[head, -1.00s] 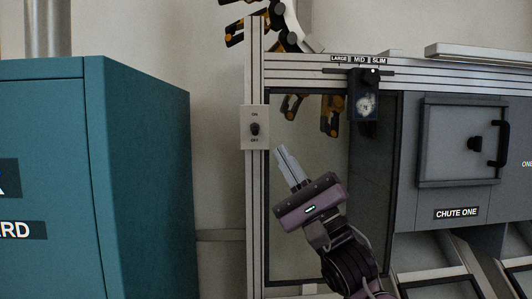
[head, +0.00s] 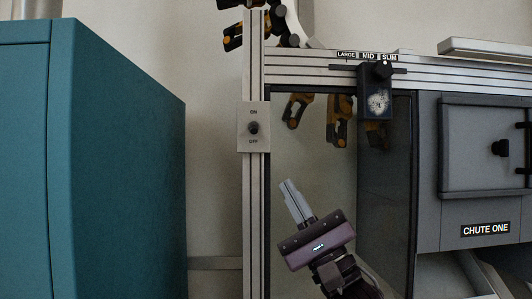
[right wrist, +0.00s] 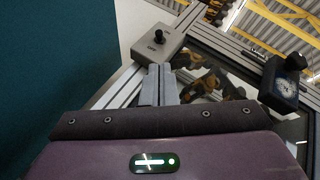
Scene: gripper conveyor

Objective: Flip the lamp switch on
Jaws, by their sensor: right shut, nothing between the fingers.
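I cannot tell which way the toggle tilts. My right gripper (head: 288,184) is shut and empty, below and to the right of the switch, apart from it in the head view. In the right wrist view, the closed fingertips (right wrist: 158,68) point toward the switch plate (right wrist: 146,54) and its black toggle (right wrist: 158,37). My left gripper is not in view.
A teal cabinet (head: 120,160) stands at the left. Behind the post is a glazed panel with black and orange grippers (head: 338,120) hanging beyond it. A dial box (head: 376,95) sits on the rail under LARGE, MID, SLIM labels. A grey chute door (head: 482,150) is at the right.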

